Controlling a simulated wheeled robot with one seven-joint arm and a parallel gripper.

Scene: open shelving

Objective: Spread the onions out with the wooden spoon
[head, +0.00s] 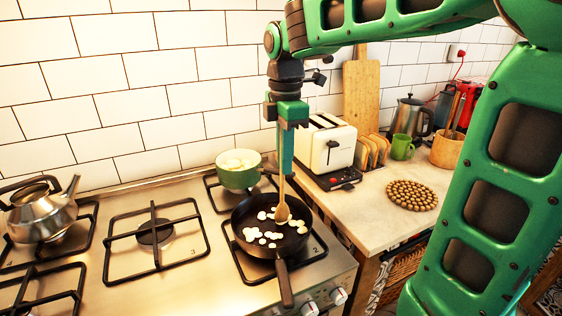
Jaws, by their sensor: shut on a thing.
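The wooden spoon (282,210) hangs upright from my gripper (285,172), which is shut on its handle. The spoon's bowl is down inside the black frying pan (243,214), over its right-hand middle. It looks to be at or very near the pan floor; I cannot tell if it touches. Several white onion pieces (271,235) lie in the pan, most of them left of and below the spoon, with a few to its right. The pan sits on the front right burner with its handle toward the front edge.
A green pot (238,178) with pale contents stands behind the pan. A steel kettle (43,211) is at the far left. A white toaster (324,148), a green mug (402,148) and a round beaded trivet (411,195) are on the right counter. The left middle burner (155,234) is empty.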

